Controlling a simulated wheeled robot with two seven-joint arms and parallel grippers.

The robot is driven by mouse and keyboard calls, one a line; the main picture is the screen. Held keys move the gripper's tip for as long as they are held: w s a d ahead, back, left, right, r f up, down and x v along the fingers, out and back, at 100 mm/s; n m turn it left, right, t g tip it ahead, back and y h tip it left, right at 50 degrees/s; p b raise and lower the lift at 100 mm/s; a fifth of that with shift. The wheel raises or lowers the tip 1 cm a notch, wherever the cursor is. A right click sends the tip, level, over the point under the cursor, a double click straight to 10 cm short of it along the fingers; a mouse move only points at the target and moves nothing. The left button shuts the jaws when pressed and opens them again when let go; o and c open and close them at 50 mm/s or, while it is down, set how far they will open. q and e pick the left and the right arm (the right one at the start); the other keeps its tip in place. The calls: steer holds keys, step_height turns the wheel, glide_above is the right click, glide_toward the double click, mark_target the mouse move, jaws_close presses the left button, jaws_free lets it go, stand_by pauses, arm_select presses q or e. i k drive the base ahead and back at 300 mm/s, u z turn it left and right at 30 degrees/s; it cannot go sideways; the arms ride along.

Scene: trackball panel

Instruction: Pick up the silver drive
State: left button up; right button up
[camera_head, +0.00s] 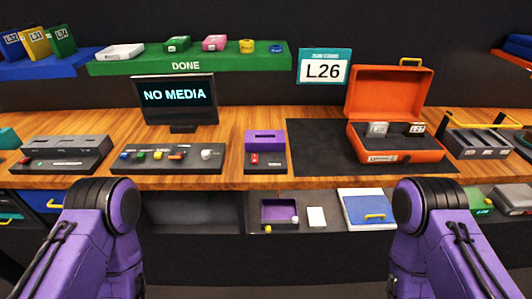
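An open orange case (354,143) stands on the right half of the wooden bench with its lid raised. Inside it on the left is a light grey, silver-looking drive (377,130) with a small label too small to read surely. To its right in the case is a darker drive (415,129) with a pale label. Only purple and black links of my two arms show at the lower left and lower right. Both grippers are out of the picture, and nothing of mine touches the case or the drives.
A black mat (315,147) lies left of the case. A sign (324,69) reads L26; a monitor (175,97) reads NO MEDIA. A purple-topped dock (265,145), a control panel (165,158) and a slotted grey unit (65,153) stand leftward. A green DONE shelf (190,65) holds several items.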

mark_target(375, 130)
steer(key=z, duration=0.45)
steer(key=k, duration=0.55)
steer(key=z, duration=1.6)
steer(key=i, duration=1)
steer(key=u, duration=0.5)
steer(key=i, duration=0.5)
steer(key=u, duration=0.55)
